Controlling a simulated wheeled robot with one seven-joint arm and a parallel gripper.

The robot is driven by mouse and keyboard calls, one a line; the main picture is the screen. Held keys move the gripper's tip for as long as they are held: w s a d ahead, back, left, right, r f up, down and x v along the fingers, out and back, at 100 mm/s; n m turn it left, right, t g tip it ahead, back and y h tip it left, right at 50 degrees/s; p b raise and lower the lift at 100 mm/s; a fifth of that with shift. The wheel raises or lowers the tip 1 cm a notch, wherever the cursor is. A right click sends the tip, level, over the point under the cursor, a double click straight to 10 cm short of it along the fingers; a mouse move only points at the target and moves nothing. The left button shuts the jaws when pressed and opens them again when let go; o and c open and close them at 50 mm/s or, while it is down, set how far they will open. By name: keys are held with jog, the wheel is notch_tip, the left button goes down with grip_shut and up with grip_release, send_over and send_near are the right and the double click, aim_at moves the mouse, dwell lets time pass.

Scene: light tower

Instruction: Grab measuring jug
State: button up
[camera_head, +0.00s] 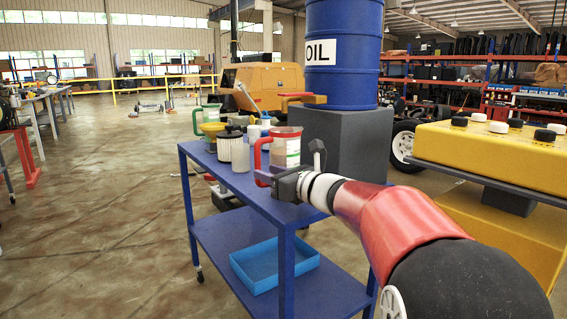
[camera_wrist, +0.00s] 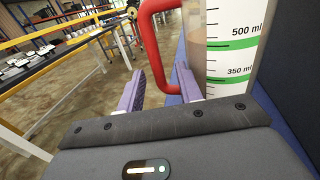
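The measuring jug (camera_head: 287,149) is clear with a red handle and stands on the top of the blue cart. In the wrist view the jug (camera_wrist: 228,50) fills the right side, with green marks at 500 ml and 350 ml. Its red handle (camera_wrist: 150,42) shows between my two purple fingers in the picture. My gripper (camera_wrist: 160,70) is open, its fingers apart. I cannot tell how deep the handle sits between them. In the head view my gripper (camera_head: 277,182) is at the jug's lower front, partly hidden by my wrist.
The blue cart (camera_head: 222,171) also carries a green-handled jug (camera_head: 208,115), a ribbed filter (camera_head: 233,150) and a white bottle (camera_head: 254,132) close to the jug. A blue oil drum (camera_head: 343,75) stands on a grey block (camera_head: 350,140) behind. A blue tray (camera_head: 300,268) lies on the lower shelf.

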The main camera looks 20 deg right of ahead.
aim_at(258, 184)
jog(key=x, duration=0.4)
jog(key=shift+a+r+p, duration=0.15)
jog(key=shift+a+p, duration=0.1)
jog(key=shift+p, duration=0.15)
jog(key=shift+c, duration=0.5)
grip_shut()
